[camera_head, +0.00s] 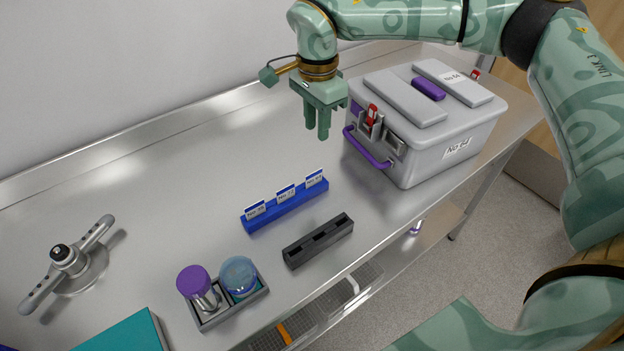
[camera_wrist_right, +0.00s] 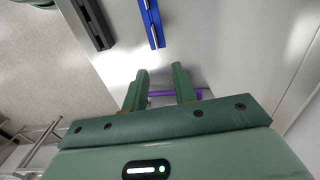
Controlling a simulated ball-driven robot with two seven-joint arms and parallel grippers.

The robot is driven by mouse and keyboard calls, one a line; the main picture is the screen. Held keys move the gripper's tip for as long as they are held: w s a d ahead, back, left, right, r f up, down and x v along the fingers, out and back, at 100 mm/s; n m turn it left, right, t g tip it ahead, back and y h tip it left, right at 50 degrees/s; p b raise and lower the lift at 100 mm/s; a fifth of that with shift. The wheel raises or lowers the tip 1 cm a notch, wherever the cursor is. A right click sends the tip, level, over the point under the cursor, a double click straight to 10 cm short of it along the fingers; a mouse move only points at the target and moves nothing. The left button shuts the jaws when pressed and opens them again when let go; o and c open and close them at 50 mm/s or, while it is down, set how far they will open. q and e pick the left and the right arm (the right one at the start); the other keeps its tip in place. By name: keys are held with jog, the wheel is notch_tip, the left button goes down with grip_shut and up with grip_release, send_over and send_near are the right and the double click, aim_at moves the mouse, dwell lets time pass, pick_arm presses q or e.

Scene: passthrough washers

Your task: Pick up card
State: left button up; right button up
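Three white cards stand upright in a row in a blue holder (camera_head: 262,219) on the steel table: a left card (camera_head: 256,208), a middle card (camera_head: 286,192) and a right card (camera_head: 314,178). Their print is too small to read surely. My right gripper (camera_head: 318,132) points down above the table, behind the holder and left of the grey box. In the wrist view its fingers (camera_wrist_right: 160,78) are apart with no card between them. The blue holder (camera_wrist_right: 152,22) shows ahead of them there. My left gripper is not in view.
A grey box (camera_head: 430,150) with a purple handle (camera_head: 366,152) stands close right of the gripper. A black slotted block (camera_head: 318,240) lies in front of the holder. A small tray (camera_head: 232,312) holds two round containers. A grey handled device (camera_head: 68,262) stands left.

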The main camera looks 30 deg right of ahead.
jog(key=b, duration=0.1)
send_over(314, 173)
jog(key=w, duration=0.1)
jog(key=f, duration=0.4)
jog(key=d+f, duration=0.1)
jog(key=f, duration=0.2)
jog(key=shift+f, duration=0.1)
jog(key=f, duration=0.2)
jog(key=f+b, duration=0.1)
jog(key=s+a+f+b, duration=0.1)
jog(key=f, duration=0.1)
jog(key=shift+f, duration=0.3)
jog(key=shift+w, duration=0.1)
grip_shut()
